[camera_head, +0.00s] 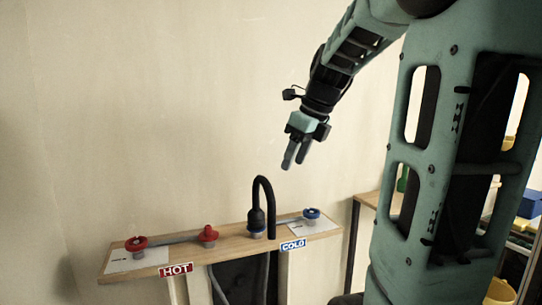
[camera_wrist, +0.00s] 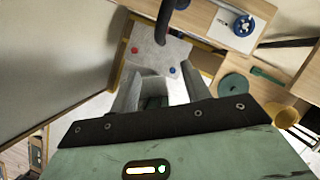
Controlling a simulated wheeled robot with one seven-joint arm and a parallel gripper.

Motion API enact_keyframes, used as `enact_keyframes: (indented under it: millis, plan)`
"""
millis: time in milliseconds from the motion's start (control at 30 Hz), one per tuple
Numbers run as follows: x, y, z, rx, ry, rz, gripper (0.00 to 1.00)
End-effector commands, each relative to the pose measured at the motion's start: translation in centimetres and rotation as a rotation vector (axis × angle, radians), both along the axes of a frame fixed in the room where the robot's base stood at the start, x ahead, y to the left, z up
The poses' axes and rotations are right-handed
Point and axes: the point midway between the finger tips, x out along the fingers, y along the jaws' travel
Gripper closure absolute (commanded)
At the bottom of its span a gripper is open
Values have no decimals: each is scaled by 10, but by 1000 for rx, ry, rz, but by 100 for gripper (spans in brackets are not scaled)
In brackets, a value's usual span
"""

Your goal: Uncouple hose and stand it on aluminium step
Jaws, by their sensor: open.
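A black hose (camera_head: 263,190) arches up from a wooden bench (camera_head: 185,257). Its near end has a dark fitting that meets a blue coupling (camera_head: 257,233) on the bench. The hose also shows at the top of the wrist view (camera_wrist: 167,20). My gripper (camera_head: 292,166) is open and empty, above and a little right of the hose, apart from it.
The bench carries a red valve wheel (camera_head: 136,243), a red fitting (camera_head: 208,234) and a blue valve wheel (camera_head: 311,214), with HOT (camera_head: 175,270) and COLD (camera_head: 293,245) labels. A pale wall stands behind. A green round thing (camera_wrist: 233,86) and yellow cup (camera_wrist: 284,117) are at right.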

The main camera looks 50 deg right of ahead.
Motion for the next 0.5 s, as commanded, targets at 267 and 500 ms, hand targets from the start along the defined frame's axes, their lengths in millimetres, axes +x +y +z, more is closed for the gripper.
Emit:
enact_keyframes:
  millis: [267,500]
  plan:
    - [9,-1,-26,9,2,-17,53]
    - [27,0,-69,9,3,-15,53]
